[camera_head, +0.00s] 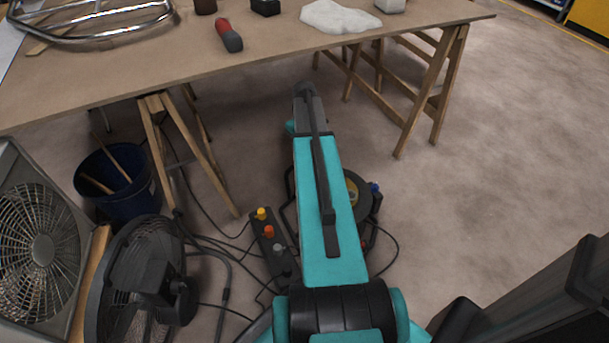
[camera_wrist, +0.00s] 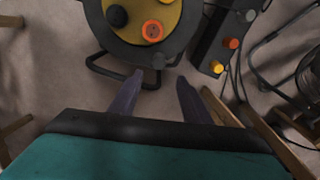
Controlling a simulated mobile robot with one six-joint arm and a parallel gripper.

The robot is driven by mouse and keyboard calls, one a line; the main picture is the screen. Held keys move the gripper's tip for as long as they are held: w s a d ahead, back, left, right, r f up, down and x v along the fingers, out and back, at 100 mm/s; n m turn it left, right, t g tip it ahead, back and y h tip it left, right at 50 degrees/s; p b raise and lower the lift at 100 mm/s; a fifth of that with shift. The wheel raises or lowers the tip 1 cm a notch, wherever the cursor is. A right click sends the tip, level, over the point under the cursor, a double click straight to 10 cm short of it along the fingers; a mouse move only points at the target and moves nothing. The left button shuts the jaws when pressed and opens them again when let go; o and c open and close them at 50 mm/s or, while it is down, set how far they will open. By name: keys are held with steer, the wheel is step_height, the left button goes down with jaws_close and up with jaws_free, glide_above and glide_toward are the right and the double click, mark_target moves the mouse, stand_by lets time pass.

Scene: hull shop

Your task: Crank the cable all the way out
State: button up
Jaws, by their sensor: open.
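The cable reel (camera_head: 367,205) stands on the floor below the table, mostly hidden behind my arm in the head view. In the wrist view the reel (camera_wrist: 185,35) is a dark round drum with a yellow hub (camera_wrist: 140,12), cut off by the top edge. An orange socket (camera_wrist: 152,31) and a round black knob (camera_wrist: 117,16) sit on its face. I cannot tell whether this knob is the crank handle. A blue knob (camera_head: 375,188) shows at the rim in the head view. My gripper (camera_wrist: 160,80) is open and empty, its fingertips near the reel's black foot frame.
A control box (camera_head: 265,243) with coloured buttons lies left of the reel, among loose black cables (camera_head: 215,245). Fans (camera_head: 145,275), a blue bucket (camera_head: 118,185) and trestle legs (camera_head: 185,140) crowd the left. Free floor (camera_head: 480,180) lies to the right.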

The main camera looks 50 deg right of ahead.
steer(key=shift+s+d+f, duration=0.1)
step_height(320, 180, down, 14)
steer(key=b, duration=0.3)
stand_by(0.7)
steer(key=shift+r, duration=0.2)
jaws_close()
